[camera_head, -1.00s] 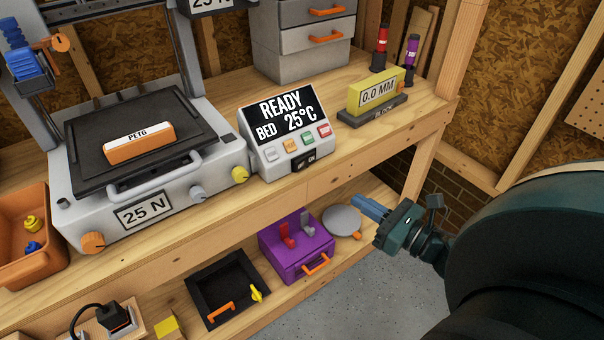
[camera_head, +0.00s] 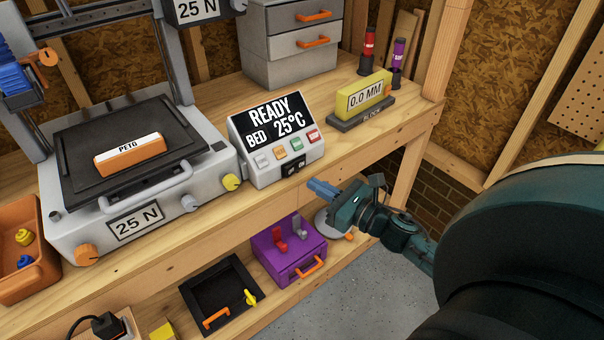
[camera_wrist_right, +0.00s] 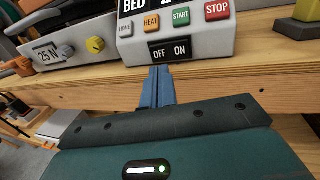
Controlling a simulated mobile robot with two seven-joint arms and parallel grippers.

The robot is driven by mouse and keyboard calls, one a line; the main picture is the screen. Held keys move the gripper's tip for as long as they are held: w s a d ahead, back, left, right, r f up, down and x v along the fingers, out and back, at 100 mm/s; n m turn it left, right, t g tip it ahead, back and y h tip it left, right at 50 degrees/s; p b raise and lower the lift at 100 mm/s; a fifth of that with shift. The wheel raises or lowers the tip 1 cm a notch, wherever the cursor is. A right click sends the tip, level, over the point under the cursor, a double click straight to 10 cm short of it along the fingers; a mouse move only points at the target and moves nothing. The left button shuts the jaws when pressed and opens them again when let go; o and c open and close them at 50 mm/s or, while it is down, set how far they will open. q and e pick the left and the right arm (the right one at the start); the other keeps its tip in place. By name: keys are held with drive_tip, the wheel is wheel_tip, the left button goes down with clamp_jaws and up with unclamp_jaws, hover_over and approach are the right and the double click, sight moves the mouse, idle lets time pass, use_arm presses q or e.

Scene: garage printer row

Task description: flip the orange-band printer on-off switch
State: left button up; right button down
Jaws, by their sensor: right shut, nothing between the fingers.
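The black on-off switch (camera_head: 293,169) is on the lower front of the grey control box (camera_head: 257,172), whose screen reads READY, BED 25°C. In the right wrist view the switch (camera_wrist_right: 170,49) shows OFF on the left and ON on the right. My right gripper (camera_head: 312,185) is shut and empty. Its blue fingertips point at the box from the front, just below and right of the switch in the head view. In the wrist view the fingertips (camera_wrist_right: 159,70) are just under the switch; contact cannot be told. The grey printer (camera_head: 62,222) carries an orange PETG block (camera_head: 129,155). My left gripper is not visible.
HOME, HEAT, START and a red STOP button (camera_head: 314,136) sit above the switch. A yellow 0.0 MM gauge (camera_head: 369,93) stands right of the box. The bench edge runs beneath the fingers. A purple box (camera_head: 275,260) and a black tray (camera_head: 190,291) are on the lower shelf.

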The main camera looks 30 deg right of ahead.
sight(291, 171)
drive_tip(key=x, duration=0.4)
drive_tip(key=shift+w+p, duration=0.3)
drive_tip(key=shift+p, duration=0.05)
drive_tip(key=shift+w+a, duration=0.1)
drive_tip(key=shift+w, duration=0.1)
drive_tip(key=shift+w+a, duration=0.15)
